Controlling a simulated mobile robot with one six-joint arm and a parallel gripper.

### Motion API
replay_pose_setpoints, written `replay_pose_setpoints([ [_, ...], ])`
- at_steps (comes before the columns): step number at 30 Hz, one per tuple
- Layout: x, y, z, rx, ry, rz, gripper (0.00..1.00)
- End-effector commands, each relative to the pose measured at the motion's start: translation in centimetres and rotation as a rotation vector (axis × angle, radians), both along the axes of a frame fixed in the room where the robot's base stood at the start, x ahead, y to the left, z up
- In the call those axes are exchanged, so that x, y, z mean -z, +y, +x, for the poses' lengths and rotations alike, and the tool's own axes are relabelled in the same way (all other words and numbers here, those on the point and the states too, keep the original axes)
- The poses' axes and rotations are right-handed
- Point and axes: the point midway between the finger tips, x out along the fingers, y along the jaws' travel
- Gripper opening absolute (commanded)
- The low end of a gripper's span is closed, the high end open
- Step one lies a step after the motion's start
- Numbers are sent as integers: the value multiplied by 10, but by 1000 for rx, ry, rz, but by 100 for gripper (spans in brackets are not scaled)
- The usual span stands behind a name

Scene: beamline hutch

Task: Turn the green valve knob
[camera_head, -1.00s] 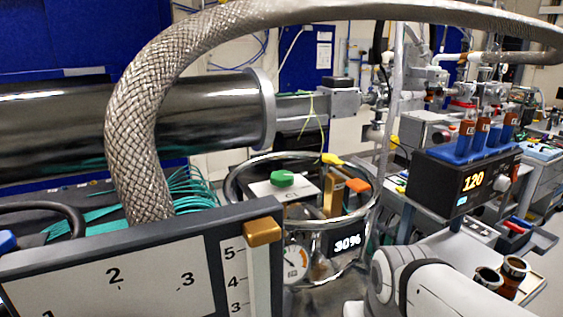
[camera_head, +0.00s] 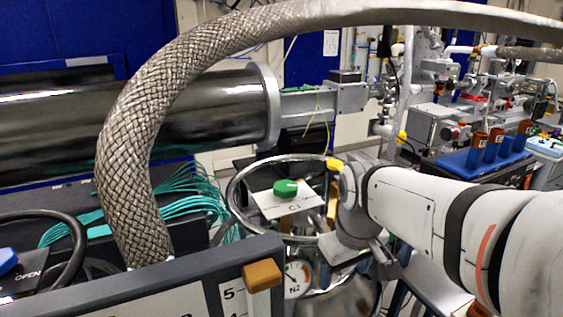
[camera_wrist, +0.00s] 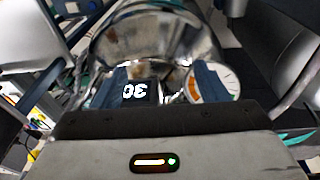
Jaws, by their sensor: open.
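The green valve knob (camera_head: 286,188) sits on a white plate (camera_head: 283,204) inside the round metal rim of a shiny vessel (camera_head: 240,180) in the head view. My gripper (camera_head: 333,250) is at the vessel's front right, below and to the right of the knob and apart from it. In the wrist view my gripper (camera_wrist: 160,82) is open and empty, its two dark blue fingers spread in front of the vessel. The knob cannot be made out in the wrist view. My wrist hides the vessel's right side in the head view.
A gauge (camera_head: 297,280) is on the vessel's front; it also shows in the wrist view (camera_wrist: 215,82) beside a display (camera_wrist: 140,92) reading 30. A braided hose (camera_head: 135,150) arches overhead. A panel with an orange slider (camera_head: 262,275) stands in front. A yellow handle (camera_head: 333,164) is near my wrist.

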Motion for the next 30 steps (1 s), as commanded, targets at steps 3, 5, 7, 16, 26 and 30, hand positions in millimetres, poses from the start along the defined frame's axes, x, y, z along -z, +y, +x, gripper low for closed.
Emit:
replay_pose_setpoints([
  [3,-64,15,49,-242,35,-33,76],
  [5,-76,24,72,-373,52,-50,76],
  [7,-96,37,101,-540,71,-68,76],
  [16,-143,87,190,-1126,128,-110,76],
  [26,-138,101,210,-1291,142,-116,76],
  [30,-115,100,209,-1289,143,-115,76],
])
